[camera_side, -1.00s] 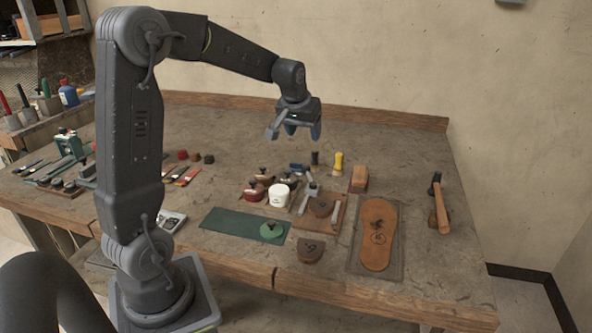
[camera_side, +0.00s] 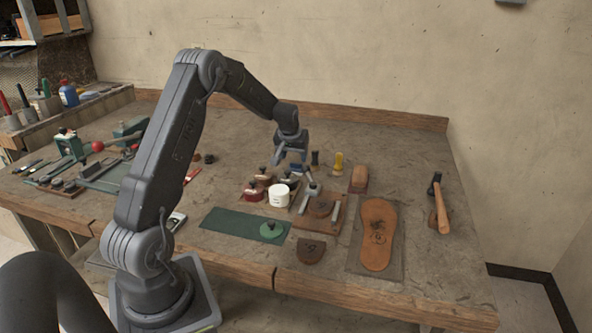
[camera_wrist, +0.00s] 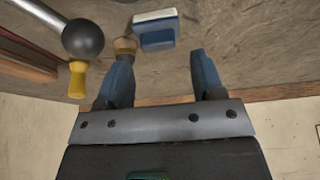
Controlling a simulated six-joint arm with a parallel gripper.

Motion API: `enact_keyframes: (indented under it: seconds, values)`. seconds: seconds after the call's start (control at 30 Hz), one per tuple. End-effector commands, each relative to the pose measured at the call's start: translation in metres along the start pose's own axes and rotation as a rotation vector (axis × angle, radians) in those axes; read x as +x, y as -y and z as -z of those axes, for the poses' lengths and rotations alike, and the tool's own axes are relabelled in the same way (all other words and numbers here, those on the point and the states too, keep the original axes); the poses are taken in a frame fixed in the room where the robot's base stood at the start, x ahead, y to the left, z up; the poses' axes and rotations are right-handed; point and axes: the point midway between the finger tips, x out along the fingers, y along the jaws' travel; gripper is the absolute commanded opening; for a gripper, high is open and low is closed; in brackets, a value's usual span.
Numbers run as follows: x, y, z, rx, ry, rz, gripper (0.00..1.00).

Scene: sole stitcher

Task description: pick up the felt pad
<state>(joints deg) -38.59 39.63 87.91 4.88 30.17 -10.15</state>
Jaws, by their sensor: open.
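A small blue block with a pale layer, likely the felt pad (camera_wrist: 155,29), lies on the bench just beyond my fingertips in the wrist view. In the side view it is a small blue patch (camera_side: 296,168) below my gripper (camera_side: 290,160), partly hidden by other items. My gripper also shows in the wrist view (camera_wrist: 160,55), with its two blue fingers apart and nothing between them. The fingers look apart from the block and above the bench.
A yellow-handled piece (camera_side: 338,163) and a dark piece (camera_side: 315,158) stand right of the blue block. A white tub (camera_side: 279,195) stands in front. A metal rod with a dark ball (camera_wrist: 82,39) is close at the wrist view's upper left. The bench's back right is clear.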

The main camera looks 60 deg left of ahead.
Motion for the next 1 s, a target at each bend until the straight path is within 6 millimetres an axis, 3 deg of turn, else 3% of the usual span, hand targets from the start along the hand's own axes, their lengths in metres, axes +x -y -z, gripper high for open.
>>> enact_keyframes:
  seconds: [0.4, 0.67, 1.0]
  values:
    - [0.05, -0.002, -0.002, 0.0, 0.002, -0.001, 0.62]
    - [0.052, -0.002, -0.001, 0.0, -0.001, -0.001, 0.62]
    - [0.052, -0.002, -0.002, 0.0, 0.0, -0.001, 0.32]
